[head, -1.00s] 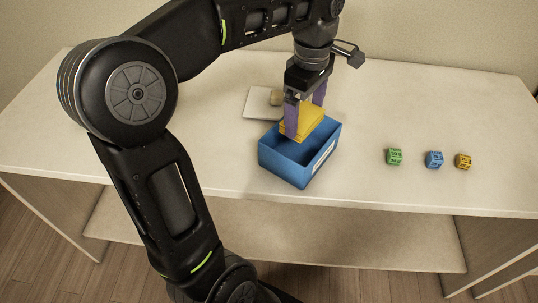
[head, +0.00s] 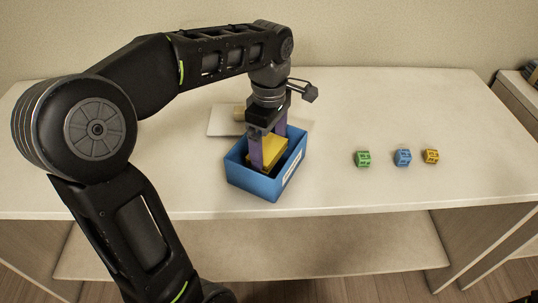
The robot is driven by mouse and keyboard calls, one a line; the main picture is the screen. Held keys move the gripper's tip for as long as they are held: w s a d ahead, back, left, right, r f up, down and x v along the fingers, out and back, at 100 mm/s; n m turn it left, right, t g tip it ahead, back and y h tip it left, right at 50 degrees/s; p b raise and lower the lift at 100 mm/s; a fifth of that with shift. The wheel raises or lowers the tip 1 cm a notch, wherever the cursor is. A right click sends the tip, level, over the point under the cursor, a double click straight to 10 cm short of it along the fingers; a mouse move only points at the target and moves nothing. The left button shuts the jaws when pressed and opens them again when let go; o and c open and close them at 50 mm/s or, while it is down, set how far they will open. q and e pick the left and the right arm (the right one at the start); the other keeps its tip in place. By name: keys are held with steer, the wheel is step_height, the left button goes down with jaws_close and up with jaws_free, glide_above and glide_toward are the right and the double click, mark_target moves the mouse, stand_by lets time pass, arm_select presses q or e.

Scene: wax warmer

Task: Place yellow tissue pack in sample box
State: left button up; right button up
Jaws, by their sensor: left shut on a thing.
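The yellow tissue pack (head: 272,149) is between the two purple fingers of my left gripper (head: 268,152), which is shut on it. The pack is inside the opening of the blue sample box (head: 252,182), its top near rim height. I cannot tell whether it touches the box floor. The sample box stands open on the white table near its front edge, with a white label on its right side. The near finger hides part of the pack. My right gripper is not in view.
A white board (head: 225,121) with a tan object (head: 239,112) lies behind the box, partly hidden by my arm. A green cube (head: 363,159), a blue cube (head: 403,157) and a yellow cube (head: 431,156) sit to the right. The table between box and cubes is clear.

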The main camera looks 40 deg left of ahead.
mark_target(269, 148)
arm_select(q)
steer(key=shift+f, duration=0.1)
step_height(269, 148, down, 4)
steer(key=shift+r, duration=0.2)
steer(key=shift+f, duration=0.15)
steer(key=o, duration=1.1)
